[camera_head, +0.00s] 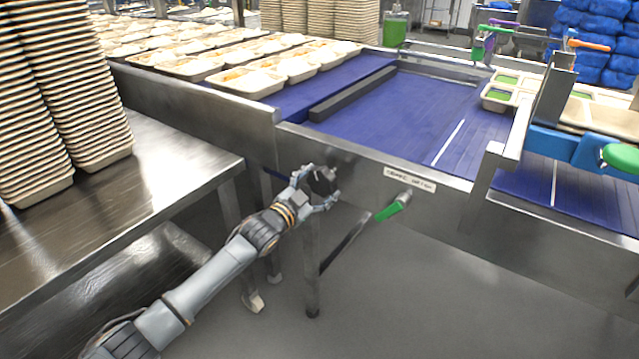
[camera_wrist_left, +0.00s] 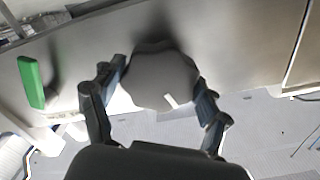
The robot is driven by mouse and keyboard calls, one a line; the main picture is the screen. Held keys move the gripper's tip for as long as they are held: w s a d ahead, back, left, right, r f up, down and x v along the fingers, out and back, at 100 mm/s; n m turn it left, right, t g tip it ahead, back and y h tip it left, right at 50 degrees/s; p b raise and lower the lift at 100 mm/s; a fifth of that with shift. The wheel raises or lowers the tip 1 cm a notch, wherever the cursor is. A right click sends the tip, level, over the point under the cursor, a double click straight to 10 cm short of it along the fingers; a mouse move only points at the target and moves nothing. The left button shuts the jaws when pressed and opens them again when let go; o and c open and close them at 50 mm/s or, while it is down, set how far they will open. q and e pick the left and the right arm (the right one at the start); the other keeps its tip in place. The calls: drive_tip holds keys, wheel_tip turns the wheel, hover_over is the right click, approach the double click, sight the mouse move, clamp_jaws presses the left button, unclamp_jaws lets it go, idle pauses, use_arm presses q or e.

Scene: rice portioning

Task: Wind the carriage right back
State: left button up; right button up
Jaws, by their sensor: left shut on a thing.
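My left gripper (camera_head: 318,188) is at the steel side of the conveyor, below its edge. It is shut on a dark round knob (camera_head: 322,181), with one finger on either side. In the left wrist view the gripper (camera_wrist_left: 158,100) spans the grey lobed knob (camera_wrist_left: 160,78), which carries a small white mark on its lower right. The knob sits against the steel side panel (camera_wrist_left: 220,40). The task's carriage I cannot identify for certain; a dark grey bar (camera_head: 352,88) lies across the blue belt (camera_head: 410,110) above the knob. My right gripper is not in view.
A green-handled lever (camera_head: 390,211) juts from the panel right of the knob, under a label (camera_head: 410,180). A steel table (camera_head: 170,160) with tall tray stacks (camera_head: 60,100) stands at left. Filled trays (camera_head: 245,82) line the belt behind. Open floor lies below right.

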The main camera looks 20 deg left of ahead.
use_arm(q)
drive_tip(key=shift+m, duration=0.9)
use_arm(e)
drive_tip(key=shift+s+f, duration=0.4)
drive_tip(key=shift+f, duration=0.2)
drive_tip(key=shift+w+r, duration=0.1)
use_arm(q)
drive_tip(key=shift+m, duration=1.6)
drive_tip(key=o, duration=1)
drive_tip(key=shift+c, duration=0.2)
drive_tip(key=shift+o, duration=0.7)
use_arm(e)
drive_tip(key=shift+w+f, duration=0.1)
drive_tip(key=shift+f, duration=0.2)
